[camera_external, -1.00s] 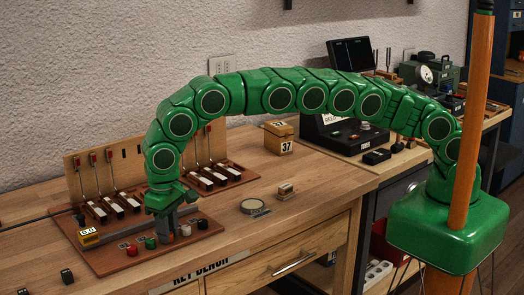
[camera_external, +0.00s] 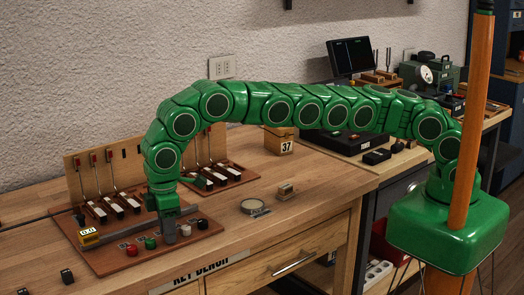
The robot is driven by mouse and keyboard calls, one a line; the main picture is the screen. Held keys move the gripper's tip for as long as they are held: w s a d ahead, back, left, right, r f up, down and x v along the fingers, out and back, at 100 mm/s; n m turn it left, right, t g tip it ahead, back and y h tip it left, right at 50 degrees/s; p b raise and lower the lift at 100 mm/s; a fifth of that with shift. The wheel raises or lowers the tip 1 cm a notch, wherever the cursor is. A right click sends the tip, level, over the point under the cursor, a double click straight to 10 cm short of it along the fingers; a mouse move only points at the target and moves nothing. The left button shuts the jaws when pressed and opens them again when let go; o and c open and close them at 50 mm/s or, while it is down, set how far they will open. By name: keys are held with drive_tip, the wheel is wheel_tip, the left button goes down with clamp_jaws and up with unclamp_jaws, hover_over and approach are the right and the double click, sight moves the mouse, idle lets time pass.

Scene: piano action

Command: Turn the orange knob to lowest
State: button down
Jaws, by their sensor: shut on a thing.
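My gripper (camera_external: 168,238) points straight down over the brown panel (camera_external: 118,262). Its grey fingers are shut at the row of knobs, between the green knob (camera_external: 150,243) and the white knob (camera_external: 185,230). The knob between the fingers is hidden by them, and its orange colour cannot be made out. A red knob (camera_external: 131,250) is at the left end of the row and a black knob (camera_external: 202,224) at the right end.
Piano-key action models (camera_external: 113,204) stand behind the panel against a wooden backboard (camera_external: 88,165). A round disc (camera_external: 254,207) and a small block (camera_external: 286,191) lie to the right. A wooden box marked 37 (camera_external: 279,141) is farther back. The bench front right is clear.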

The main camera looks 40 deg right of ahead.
drive_tip(key=n, duration=0.2)
drive_tip(key=shift+n, duration=0.4)
drive_tip(key=shift+w+n, duration=0.1)
drive_tip(key=shift+n, duration=1.7)
drive_tip(key=c, duration=1.2)
unclamp_jaws()
drive_tip(key=shift+o, duration=0.2)
drive_tip(key=shift+r, duration=0.1)
wheel_tip(320, 180, up, 7)
drive_tip(key=shift+r, duration=0.35)
